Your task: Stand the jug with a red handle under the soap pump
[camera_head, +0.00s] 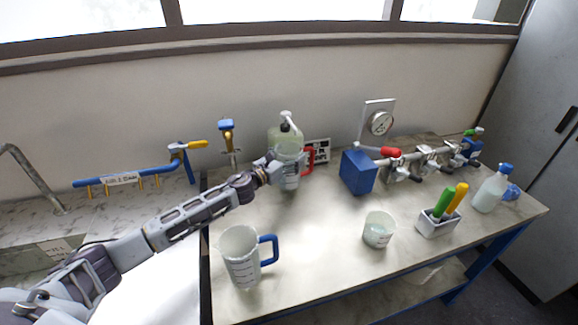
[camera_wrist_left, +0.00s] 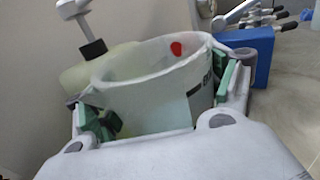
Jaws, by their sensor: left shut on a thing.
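The jug with a red handle (camera_head: 291,183) is at the back left of the table, its red handle (camera_head: 308,161) to the right. My left gripper (camera_head: 281,170) is shut on the jug's body. In the left wrist view the jug (camera_wrist_left: 150,95) is upright or nearly so between the green finger pads (camera_wrist_left: 160,103). The soap pump (camera_head: 286,143), a pale green bottle with a white spout, stands just behind the jug. The pump (camera_wrist_left: 95,48) also shows behind the jug's rim at left. I cannot tell whether the spout is over the jug's mouth or whether the jug's base touches the table.
A jug with a blue handle (camera_head: 241,256) stands at the front left. A blue block (camera_head: 358,172) with a pipe and valves is right of the pump. A beaker (camera_head: 378,230), a holder with green and yellow handles (camera_head: 437,225) and a bottle (camera_head: 491,191) stand further right. The middle is clear.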

